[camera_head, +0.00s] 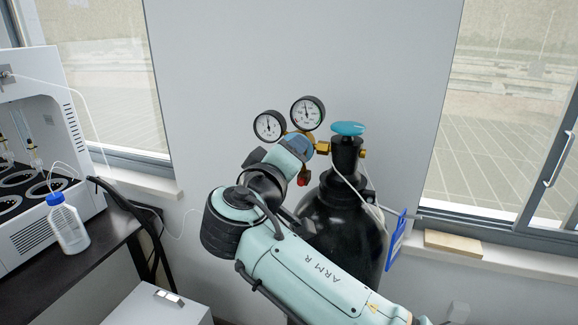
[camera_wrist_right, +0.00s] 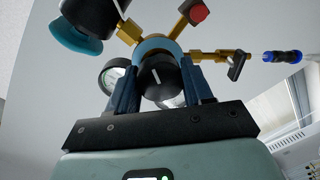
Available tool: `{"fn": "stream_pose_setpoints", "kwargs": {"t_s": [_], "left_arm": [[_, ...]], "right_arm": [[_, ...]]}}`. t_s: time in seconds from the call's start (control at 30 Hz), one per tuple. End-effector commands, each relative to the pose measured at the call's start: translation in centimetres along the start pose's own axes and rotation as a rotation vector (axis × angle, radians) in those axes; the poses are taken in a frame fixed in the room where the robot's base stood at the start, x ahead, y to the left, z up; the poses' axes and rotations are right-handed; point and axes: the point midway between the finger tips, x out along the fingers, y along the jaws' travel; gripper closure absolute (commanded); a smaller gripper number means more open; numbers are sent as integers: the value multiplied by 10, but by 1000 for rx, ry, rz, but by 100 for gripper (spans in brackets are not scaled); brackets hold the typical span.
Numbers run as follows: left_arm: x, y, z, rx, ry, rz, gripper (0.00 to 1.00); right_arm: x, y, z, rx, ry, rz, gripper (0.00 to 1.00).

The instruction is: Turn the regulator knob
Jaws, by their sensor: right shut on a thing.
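The black regulator knob (camera_wrist_right: 157,82) with a white line mark shows in the right wrist view, in front of a blue ring on the brass regulator. My right gripper (camera_wrist_right: 161,72) is shut on the knob, with one dark blue finger on each side of it. In the head view my right arm reaches up from the lower right and bends to the regulator body (camera_head: 299,142), below two round gauges (camera_head: 307,112). The knob and fingertips are hidden there behind my wrist. My left gripper is not in view.
A black gas cylinder (camera_head: 345,222) with a teal valve handwheel (camera_head: 348,128) stands behind my right arm. A blue-framed tag (camera_head: 397,240) hangs on its right. At left, a dark table (camera_head: 88,250) holds a white machine (camera_head: 38,215) and a blue-capped bottle (camera_head: 69,224).

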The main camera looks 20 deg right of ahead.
Motion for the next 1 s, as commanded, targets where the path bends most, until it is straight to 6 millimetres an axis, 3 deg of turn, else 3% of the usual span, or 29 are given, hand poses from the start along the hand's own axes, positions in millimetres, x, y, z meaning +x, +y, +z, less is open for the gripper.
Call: {"fn": "stream_pose_setpoints", "kwargs": {"t_s": [0.4,1.0], "left_arm": [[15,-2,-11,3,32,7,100],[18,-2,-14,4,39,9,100]], "right_arm": [[0,-2,1,271,18,-6,80],[-1,-1,-1,350,25,-7,80]]}}
